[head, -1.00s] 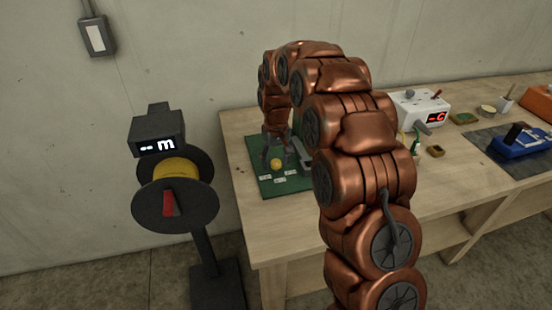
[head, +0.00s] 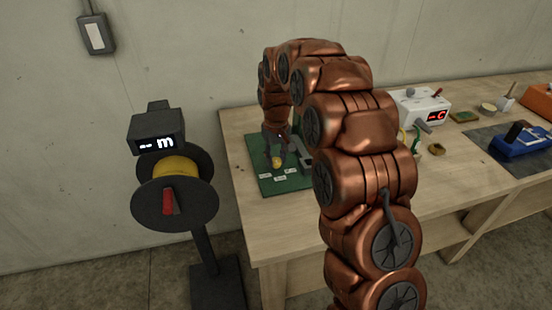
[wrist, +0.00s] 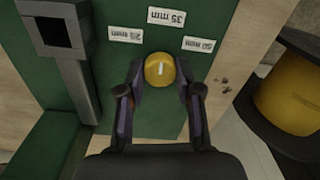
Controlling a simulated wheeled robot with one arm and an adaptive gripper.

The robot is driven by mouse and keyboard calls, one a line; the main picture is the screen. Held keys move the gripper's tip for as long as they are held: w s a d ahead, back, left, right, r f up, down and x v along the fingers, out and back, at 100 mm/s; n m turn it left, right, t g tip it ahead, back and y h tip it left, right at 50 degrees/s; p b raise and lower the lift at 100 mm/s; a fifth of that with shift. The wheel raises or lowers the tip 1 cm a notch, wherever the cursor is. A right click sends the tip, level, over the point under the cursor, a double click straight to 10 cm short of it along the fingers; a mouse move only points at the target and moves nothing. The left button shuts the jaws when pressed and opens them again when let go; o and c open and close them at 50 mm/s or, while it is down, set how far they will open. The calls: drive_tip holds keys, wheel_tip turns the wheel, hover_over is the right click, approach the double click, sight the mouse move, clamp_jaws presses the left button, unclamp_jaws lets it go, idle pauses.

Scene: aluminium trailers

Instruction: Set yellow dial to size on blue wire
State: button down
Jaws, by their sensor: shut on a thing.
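The yellow dial (wrist: 160,69) sits on a green board (head: 255,160). It has a short white mark pointing roughly at the label "35 mm" (wrist: 165,17). A second label (wrist: 126,35) is to the left, its number hard to read, and one reading about "50 mm" (wrist: 198,44) is to the right. My gripper (wrist: 160,80) is shut on the dial, one finger on each side. In the head view the dial (head: 277,163) is partly hidden by my gripper (head: 275,152). I cannot make out a blue wire.
A grey square-ended fixture (wrist: 60,32) stands left of the dial. A dark reel stand with a yellow spool (head: 175,168) is beside the table. A white box (head: 420,106), small dishes and a blue tool (head: 522,142) lie to the right on the wooden table (head: 440,175).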

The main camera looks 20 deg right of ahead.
drive_tip(key=shift+f+n+b, duration=0.25)
drive_tip(key=shift+n+b, duration=0.7)
drive_tip(key=shift+n, duration=0.05)
drive_tip(key=n+b, duration=0.2)
drive_tip(key=n, duration=0.1)
drive_tip(key=shift+r+n, duration=0.1)
drive_tip(key=shift+n, duration=0.2)
drive_tip(key=n+b, duration=0.2)
drive_tip(key=n, duration=0.3)
drive_tip(key=shift+r+n, duration=0.15)
drive_tip(key=shift+n, duration=0.25)
drive_tip(key=c, duration=0.8)
unclamp_jaws()
drive_tip(key=shift+o, duration=0.2)
